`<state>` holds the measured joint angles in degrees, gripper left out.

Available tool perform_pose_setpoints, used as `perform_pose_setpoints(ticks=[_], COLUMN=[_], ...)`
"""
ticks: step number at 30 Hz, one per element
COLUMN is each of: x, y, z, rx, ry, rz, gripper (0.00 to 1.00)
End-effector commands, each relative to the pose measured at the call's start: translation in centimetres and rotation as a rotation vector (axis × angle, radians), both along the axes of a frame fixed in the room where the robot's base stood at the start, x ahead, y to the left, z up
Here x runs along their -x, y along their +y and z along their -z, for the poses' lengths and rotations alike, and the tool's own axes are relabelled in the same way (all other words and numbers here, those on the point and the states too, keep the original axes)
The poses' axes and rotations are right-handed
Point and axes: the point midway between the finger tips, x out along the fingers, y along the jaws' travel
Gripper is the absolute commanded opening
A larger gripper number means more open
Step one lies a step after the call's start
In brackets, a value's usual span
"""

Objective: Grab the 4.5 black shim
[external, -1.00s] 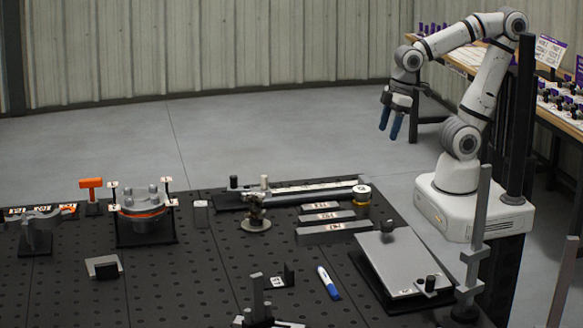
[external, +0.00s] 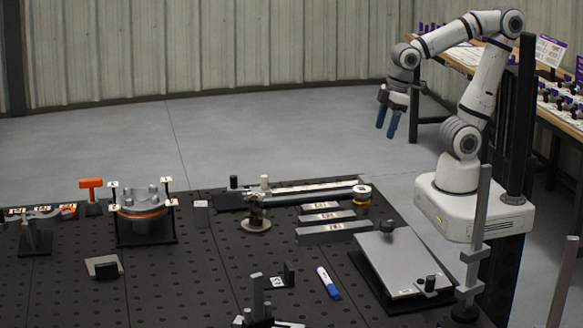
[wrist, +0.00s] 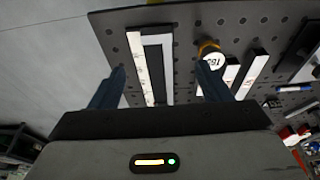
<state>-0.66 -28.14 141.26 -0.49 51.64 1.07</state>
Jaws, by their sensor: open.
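No shim marked 4.5 can be made out in either view; the labels are too small to read. My gripper (external: 386,122) hangs in the air, fingers down, off the table's far right side and well clear of the tabletop. It is open and empty. In the wrist view its two blue fingers (wrist: 160,86) are spread wide with nothing between them close by; the black perforated table (wrist: 195,20) lies beyond. Three labelled grey bars (external: 334,232) lie on the table (external: 200,275) near a round part with a yellow band (external: 362,194).
A grey plate on a black stand (external: 400,262) is at the table's right, near my base. A side bench (external: 560,118) holds small black and purple items.

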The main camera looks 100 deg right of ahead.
Motion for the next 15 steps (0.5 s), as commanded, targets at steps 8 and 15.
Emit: perform_pose_setpoints(ticks=[8, 15], x=[-10.5, -20.5], y=[4.2, 11.2], z=[-3.6, -4.3], rx=[0.014, 0.022], ry=[-0.005, -0.026], rz=[-0.009, -0.011], gripper=[0.71, 0.71])
